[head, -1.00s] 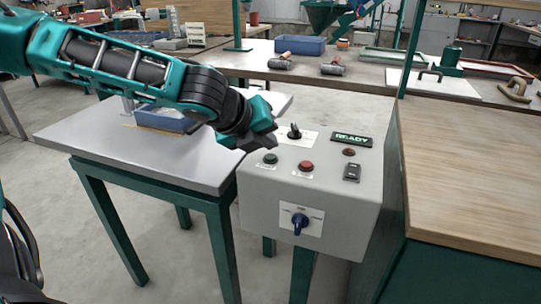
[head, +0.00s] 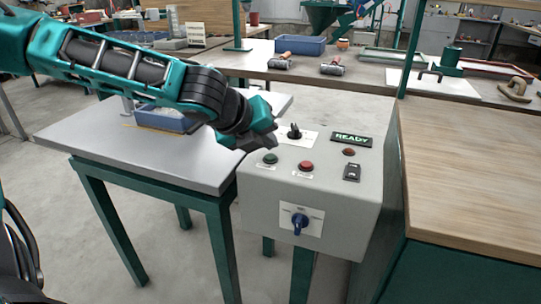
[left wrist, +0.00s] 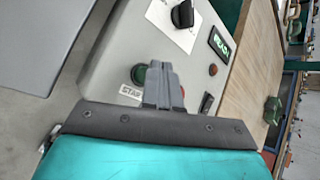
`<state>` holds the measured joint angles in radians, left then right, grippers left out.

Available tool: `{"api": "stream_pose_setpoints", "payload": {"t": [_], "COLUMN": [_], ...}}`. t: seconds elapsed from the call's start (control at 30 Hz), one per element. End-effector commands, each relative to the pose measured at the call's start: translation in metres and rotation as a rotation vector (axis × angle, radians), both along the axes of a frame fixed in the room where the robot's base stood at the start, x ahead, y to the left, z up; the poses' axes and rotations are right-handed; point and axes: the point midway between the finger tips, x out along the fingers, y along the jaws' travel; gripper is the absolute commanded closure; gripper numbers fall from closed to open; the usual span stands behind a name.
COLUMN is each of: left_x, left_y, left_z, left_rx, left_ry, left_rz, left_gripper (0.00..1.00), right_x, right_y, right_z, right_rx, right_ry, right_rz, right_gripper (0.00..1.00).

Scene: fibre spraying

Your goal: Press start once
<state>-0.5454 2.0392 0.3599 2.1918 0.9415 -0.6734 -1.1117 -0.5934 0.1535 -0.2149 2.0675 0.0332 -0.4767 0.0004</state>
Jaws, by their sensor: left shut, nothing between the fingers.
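The grey control box (head: 262,200) stands in the middle of the head view. On its sloped top are a green button (head: 270,158) and a red button (head: 306,166). The green button also shows in the left wrist view (left wrist: 139,74), with a label below it reading "STAR", partly covered. My left gripper (head: 262,142) is shut and empty, tilted down over the box's top left edge. In the left wrist view its fingertips (left wrist: 157,68) lie just right of the green button and partly hide the red one. I cannot tell whether they touch the panel. My right gripper is not in view.
The panel also carries a black knob (head: 294,132), a lit READY display (head: 352,139), a small red lamp (head: 349,152) and a black switch (head: 352,172). A blue rotary switch (head: 299,222) is on the front. A metal table (head: 190,165) stands left, a wooden bench (head: 470,180) right.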

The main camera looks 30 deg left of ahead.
Motion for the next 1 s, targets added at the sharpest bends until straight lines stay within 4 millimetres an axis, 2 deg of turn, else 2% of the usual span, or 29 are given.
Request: {"api": "stream_pose_setpoints", "payload": {"t": [0.23,1.0], "left_x": [0.0,0.0], "left_y": [0.0,0.0], "left_z": [-0.008,-0.013], "left_rx": [0.001,0.0], "left_ry": [0.001,0.001], "left_rz": [0.0,-0.001], "left_gripper": [1.0,1.0], "right_x": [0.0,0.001], "right_y": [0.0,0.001], "right_z": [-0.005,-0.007], "right_rx": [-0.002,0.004], "right_ry": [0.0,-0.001], "right_rz": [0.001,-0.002], "right_gripper": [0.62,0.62]}}
